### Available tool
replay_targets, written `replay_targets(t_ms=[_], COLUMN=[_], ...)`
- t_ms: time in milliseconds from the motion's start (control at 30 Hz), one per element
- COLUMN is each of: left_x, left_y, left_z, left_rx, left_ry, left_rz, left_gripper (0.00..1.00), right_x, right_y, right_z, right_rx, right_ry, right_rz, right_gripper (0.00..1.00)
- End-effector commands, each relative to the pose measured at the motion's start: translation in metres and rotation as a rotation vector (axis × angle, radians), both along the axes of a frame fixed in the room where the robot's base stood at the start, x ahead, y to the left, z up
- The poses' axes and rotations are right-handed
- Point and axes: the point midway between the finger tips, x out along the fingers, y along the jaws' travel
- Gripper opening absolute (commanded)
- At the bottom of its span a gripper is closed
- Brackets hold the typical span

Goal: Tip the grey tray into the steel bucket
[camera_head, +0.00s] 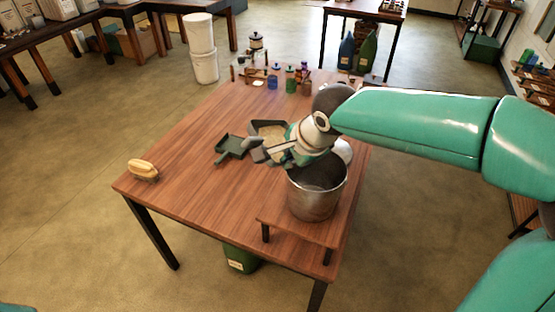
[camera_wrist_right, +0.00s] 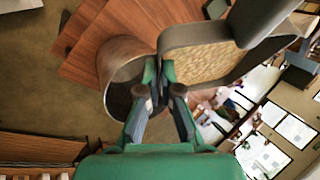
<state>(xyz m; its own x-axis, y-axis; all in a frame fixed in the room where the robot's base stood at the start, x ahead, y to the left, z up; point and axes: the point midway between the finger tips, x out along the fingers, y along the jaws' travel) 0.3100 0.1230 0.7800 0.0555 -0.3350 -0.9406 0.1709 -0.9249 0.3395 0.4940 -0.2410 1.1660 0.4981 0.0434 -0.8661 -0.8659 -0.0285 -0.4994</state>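The grey tray (camera_head: 268,124) has a raised rim and holds a tan, grainy fill. It also shows in the right wrist view (camera_wrist_right: 213,31), where its rim lies at the fingertips. My right gripper (camera_head: 264,153) appears shut on the tray's near edge; its fingers also show in the right wrist view (camera_wrist_right: 160,72). The steel bucket (camera_head: 316,192) stands upright, just right of and nearer than the gripper, partly under my right wrist. The tray is beyond the bucket's far left side, not over its mouth. My left gripper is out of view.
The bucket stands on a low wooden riser (camera_head: 280,228) on the table (camera_head: 185,168). A dark green scoop (camera_head: 232,147) lies left of the tray. A yellowish brush (camera_head: 143,169) lies at the left edge. Small bottles (camera_head: 290,79) stand at the back. The table's left middle is clear.

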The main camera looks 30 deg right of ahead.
Motion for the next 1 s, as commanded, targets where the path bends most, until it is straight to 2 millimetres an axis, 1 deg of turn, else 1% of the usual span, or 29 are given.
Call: replay_targets(t_ms=[33,100,333,400,1000], left_x=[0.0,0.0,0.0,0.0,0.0], left_y=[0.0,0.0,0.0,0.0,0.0], left_z=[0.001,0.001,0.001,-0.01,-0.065], left_rx=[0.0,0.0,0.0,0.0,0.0], left_ry=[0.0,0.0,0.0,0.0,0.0], left_rz=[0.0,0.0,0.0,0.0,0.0], left_gripper=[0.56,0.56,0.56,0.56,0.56], right_x=[-0.003,-0.006,-0.009,-0.008,-0.012], right_y=[-0.007,-0.012,-0.019,-0.019,-0.025], right_z=[0.002,0.003,0.007,0.003,0.005], right_rx=[0.033,0.078,0.214,0.231,0.358], right_ry=[-0.018,-0.041,-0.112,-0.123,-0.187], right_rz=[-0.01,-0.009,-0.011,-0.006,-0.004], right_gripper=[0.0,0.0,0.0,0.0,0.0])
